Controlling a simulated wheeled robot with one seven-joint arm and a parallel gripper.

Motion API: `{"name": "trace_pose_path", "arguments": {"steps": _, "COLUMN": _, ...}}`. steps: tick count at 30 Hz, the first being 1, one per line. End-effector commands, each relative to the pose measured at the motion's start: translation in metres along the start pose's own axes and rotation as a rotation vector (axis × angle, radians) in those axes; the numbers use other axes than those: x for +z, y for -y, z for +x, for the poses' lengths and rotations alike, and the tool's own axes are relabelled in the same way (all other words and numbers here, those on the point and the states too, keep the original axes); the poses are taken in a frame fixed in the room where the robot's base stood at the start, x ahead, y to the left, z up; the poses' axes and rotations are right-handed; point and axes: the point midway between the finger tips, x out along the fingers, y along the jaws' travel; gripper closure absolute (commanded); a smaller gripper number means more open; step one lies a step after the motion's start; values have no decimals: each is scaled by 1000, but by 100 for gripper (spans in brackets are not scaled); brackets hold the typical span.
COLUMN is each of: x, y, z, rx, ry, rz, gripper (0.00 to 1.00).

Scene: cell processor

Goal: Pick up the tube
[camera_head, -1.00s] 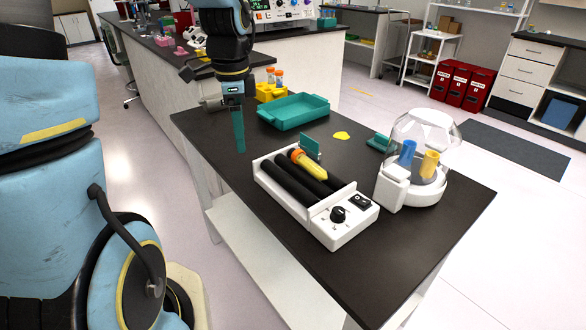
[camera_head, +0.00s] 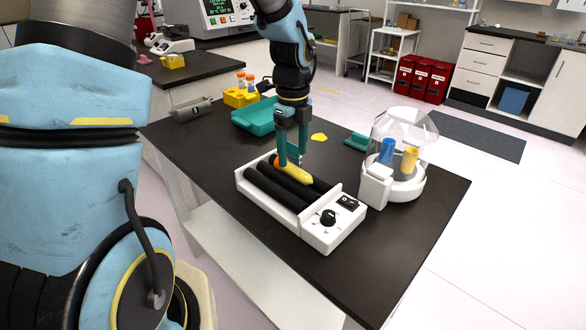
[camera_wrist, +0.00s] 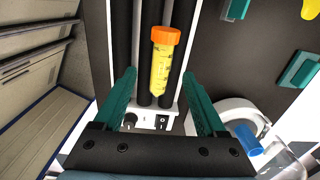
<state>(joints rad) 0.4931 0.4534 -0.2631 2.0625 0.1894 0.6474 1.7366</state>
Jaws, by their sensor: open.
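The tube (camera_head: 297,173) has a yellow body and an orange cap. It lies on the black rollers of a white tube roller (camera_head: 310,231), cap end toward the back. In the wrist view the tube (camera_wrist: 160,72) shows between my open fingers, beyond their tips in the picture. My gripper (camera_head: 291,160) points down above the cap end of the tube, with its teal fingers apart. In the wrist view my gripper (camera_wrist: 160,82) holds nothing. I cannot tell whether a finger touches the tube or roller.
A clear-domed centrifuge (camera_head: 408,187) with blue and yellow inserts stands right of the roller. A teal tray (camera_head: 250,121) and a yellow rack (camera_head: 240,97) with orange-capped tubes stand behind. A yellow piece (camera_head: 319,137) lies on the black tabletop (camera_head: 425,235). The tabletop's front right is clear.

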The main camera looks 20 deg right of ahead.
Motion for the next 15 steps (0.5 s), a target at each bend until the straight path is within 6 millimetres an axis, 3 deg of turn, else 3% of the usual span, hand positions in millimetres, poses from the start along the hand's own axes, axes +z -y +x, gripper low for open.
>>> {"name": "trace_pose_path", "arguments": {"steps": 7, "x": 0, "y": 2, "z": 34, "rx": 4, "ry": -1, "rz": 1, "gripper": 26}}
{"name": "trace_pose_path", "arguments": {"steps": 15, "x": 1, "y": 2, "z": 41, "rx": 0, "ry": 0, "rz": -1, "gripper": 26}}
